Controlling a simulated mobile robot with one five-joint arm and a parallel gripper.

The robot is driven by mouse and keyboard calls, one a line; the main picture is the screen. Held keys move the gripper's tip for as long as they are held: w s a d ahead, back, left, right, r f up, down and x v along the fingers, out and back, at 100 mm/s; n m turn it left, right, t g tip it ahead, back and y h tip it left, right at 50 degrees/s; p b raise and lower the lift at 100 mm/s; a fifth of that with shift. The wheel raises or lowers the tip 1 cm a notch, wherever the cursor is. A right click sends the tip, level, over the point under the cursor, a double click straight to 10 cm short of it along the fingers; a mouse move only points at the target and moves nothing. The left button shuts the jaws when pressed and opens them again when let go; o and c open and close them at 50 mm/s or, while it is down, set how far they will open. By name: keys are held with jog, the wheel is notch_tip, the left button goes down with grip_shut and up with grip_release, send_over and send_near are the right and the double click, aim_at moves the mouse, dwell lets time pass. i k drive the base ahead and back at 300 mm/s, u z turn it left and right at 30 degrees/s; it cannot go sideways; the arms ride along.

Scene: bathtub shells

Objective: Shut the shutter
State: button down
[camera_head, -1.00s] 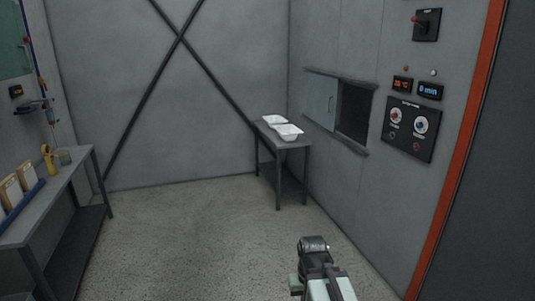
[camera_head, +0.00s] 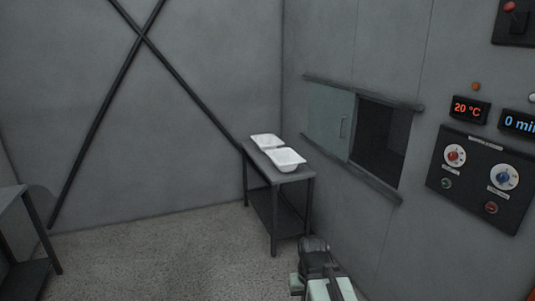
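The shutter (camera_head: 331,122) is a pale grey-green sliding panel with a small vertical handle (camera_head: 344,127) near its right edge. It sits between an upper and a lower rail on the right wall. It covers the left part of the rails, and the dark opening (camera_head: 381,140) to its right is uncovered. My arm shows at the bottom centre, below and to the left of the opening and well apart from the shutter. My gripper's fingers cannot be made out there, so its state is hidden.
A grey table (camera_head: 282,177) with two white bathtub shells (camera_head: 287,159) stands in the corner, left of and below the shutter. A control panel (camera_head: 480,178) with dials is on the wall at right. Another table (camera_head: 12,193) is at far left. The floor between is clear.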

aim_at(332, 109)
jog(key=u, duration=0.1)
jog(key=i, duration=2.15)
jog(key=u, duration=0.3)
jog(key=i, duration=2.05)
jog(key=u, duration=0.15)
